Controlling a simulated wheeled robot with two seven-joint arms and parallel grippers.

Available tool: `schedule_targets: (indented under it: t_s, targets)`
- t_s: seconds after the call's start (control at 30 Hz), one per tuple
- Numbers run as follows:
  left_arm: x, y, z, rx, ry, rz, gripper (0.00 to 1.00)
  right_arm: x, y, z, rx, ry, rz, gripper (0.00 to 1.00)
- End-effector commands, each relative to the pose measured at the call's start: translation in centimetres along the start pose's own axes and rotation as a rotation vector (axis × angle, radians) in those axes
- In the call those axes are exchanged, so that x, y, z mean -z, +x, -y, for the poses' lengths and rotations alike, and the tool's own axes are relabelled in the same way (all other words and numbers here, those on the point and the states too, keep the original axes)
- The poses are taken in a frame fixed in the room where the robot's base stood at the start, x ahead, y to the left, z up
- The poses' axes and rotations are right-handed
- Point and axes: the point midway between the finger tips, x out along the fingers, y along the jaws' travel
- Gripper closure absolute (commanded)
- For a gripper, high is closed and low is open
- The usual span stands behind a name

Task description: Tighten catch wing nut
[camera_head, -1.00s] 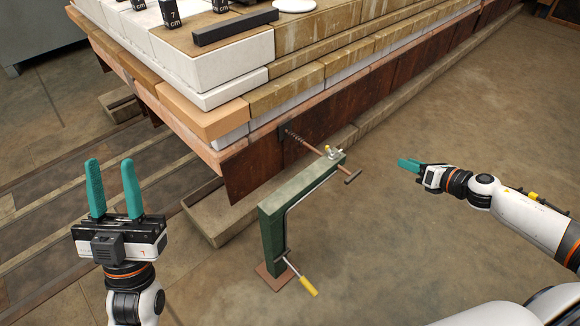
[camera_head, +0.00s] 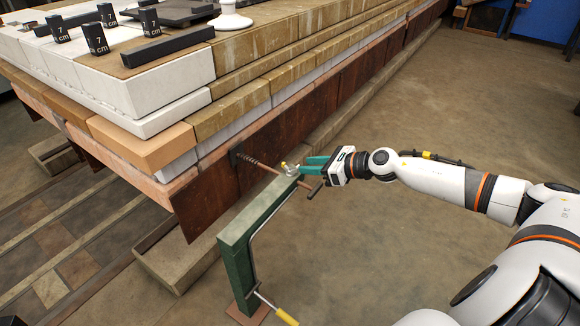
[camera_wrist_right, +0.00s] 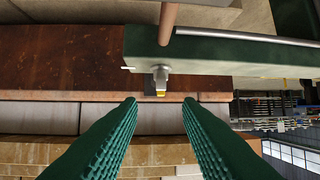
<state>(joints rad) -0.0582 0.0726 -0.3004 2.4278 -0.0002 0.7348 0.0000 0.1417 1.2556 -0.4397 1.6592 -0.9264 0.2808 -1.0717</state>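The catch wing nut (camera_head: 291,169), small and metallic with a yellow part, sits on top of the green post (camera_head: 262,207) near its far end. In the right wrist view the wing nut (camera_wrist_right: 161,78) is a grey piece with a yellow tip, just beyond the fingertips and roughly centred between them. My right gripper (camera_head: 306,165) has its teal fingers close beside the wing nut, coming from the right. In the right wrist view the fingers (camera_wrist_right: 158,102) are spread with nothing between them. My left gripper is out of view.
A rusty threaded rod (camera_head: 262,164) runs from the brown metal skirt (camera_head: 209,205) past the post's top to a crossbar handle (camera_head: 316,190). A yellow-handled lever (camera_head: 286,316) is low on the post. The layered block stack (camera_head: 160,148) stands at left. Floor at right is open.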

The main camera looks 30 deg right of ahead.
Motion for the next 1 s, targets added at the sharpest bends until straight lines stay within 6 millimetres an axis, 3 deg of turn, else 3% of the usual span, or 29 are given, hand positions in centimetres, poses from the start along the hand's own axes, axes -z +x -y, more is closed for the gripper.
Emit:
schedule_targets:
  t_s: [0.43,0.87,1.0]
  targets:
    - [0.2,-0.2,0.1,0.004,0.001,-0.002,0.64,0.1,6.1,0.1,0.002,0.001,-0.003,0.68]
    - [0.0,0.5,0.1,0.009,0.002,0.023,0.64,0.1,7.1,0.1,0.002,-0.001,0.000,0.68]
    - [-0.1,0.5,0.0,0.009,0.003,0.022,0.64,0.1,7.1,0.1,0.002,-0.001,0.000,0.88]
